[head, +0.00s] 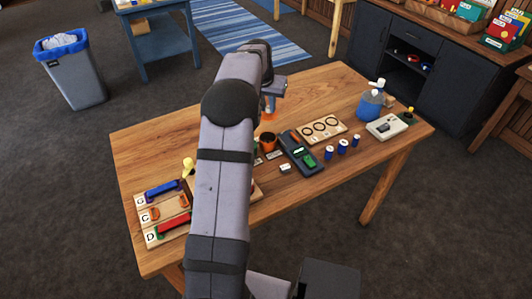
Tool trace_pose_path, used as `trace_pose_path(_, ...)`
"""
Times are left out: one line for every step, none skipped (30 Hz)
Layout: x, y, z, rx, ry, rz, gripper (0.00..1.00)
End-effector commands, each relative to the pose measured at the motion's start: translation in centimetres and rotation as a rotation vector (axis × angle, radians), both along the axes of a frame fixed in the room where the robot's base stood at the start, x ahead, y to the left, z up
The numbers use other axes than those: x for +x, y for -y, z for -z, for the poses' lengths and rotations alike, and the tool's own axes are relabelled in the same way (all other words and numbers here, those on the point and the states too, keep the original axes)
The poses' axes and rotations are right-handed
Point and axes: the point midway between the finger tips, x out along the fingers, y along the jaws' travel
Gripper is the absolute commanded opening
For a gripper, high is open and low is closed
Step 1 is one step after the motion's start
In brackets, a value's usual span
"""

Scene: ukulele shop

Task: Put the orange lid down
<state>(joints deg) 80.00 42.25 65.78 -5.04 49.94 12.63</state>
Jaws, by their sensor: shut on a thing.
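My gripper (269,104) is above the far middle part of the wooden table, partly hidden behind my own arm. It is shut on the orange lid (268,116), a small orange patch just under the fingers. The lid appears to be held above the table. An orange container with a dark top (268,140) stands on the table just nearer than the lid. My arm covers part of the table to the left of it.
On the wooden table (150,142), a dark device (300,151), a board with several rings (319,129), several blue cylinders (342,147) and a blue spray bottle (370,104) stand right. A lettered rack (166,213) lies front left. The table's far left is clear.

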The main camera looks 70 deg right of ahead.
Motion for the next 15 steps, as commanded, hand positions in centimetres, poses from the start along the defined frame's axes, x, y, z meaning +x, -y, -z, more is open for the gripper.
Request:
trace_pose_path(0.0, 0.2, -0.5, -0.005, 0.001, 0.001, 0.0)
trace_pose_path(0.0, 0.3, -0.8, -0.004, 0.001, 0.002, 0.0)
trace_pose_path(-0.1, 0.4, -1.3, -0.005, 0.001, 0.002, 0.0)
trace_pose_path(-0.1, 0.4, -1.6, -0.004, 0.001, 0.002, 0.0)
trace_pose_path(-0.1, 0.5, -2.0, -0.005, 0.001, 0.003, 0.0)
trace_pose_path(-0.1, 0.5, -2.4, -0.004, 0.001, 0.003, 0.0)
trace_pose_path(-0.1, 0.6, -2.8, -0.005, 0.002, 0.004, 0.0)
trace_pose_path(-0.2, 0.6, -3.2, -0.005, 0.002, 0.004, 0.0)
trace_pose_path(-0.2, 0.6, -3.8, -0.006, 0.002, 0.005, 0.0)
trace_pose_path(-0.2, 0.6, -4.2, -0.006, 0.001, 0.006, 0.0)
trace_pose_path(-0.3, 0.5, -4.7, -0.006, 0.001, 0.006, 0.0)
trace_pose_path(-0.4, 0.3, -5.5, -0.007, 0.002, 0.008, 0.0)
trace_pose_path(-0.5, -0.1, -5.8, -0.005, 0.001, 0.008, 0.0)
trace_pose_path(-0.6, -0.4, -6.1, -0.004, 0.002, 0.009, 0.0)
trace_pose_path(-0.7, -0.7, -6.3, -0.002, 0.001, 0.009, 0.0)
